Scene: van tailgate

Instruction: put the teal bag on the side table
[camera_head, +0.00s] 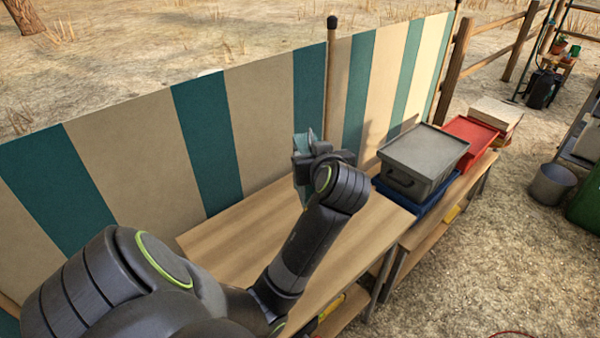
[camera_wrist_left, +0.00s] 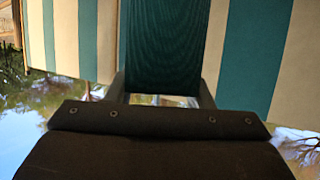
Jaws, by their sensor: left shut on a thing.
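The teal bag (camera_wrist_left: 163,45) shows in the left wrist view as a dark teal ribbed panel between the two fingers. My left gripper (camera_wrist_left: 162,92) is shut on it. In the head view my left gripper (camera_head: 312,152) is above the back part of the wooden side table (camera_head: 230,238), near the striped screen. My wrist hides most of the bag there; only a small teal part shows. I cannot tell whether the bag touches the tabletop. My right gripper is not in view.
A teal and beige striped screen (camera_head: 255,115) stands along the table's back. A grey lidded crate (camera_head: 425,155) on a blue one (camera_head: 408,193) and a red box (camera_head: 470,132) stand to the right. The left part of the tabletop is clear.

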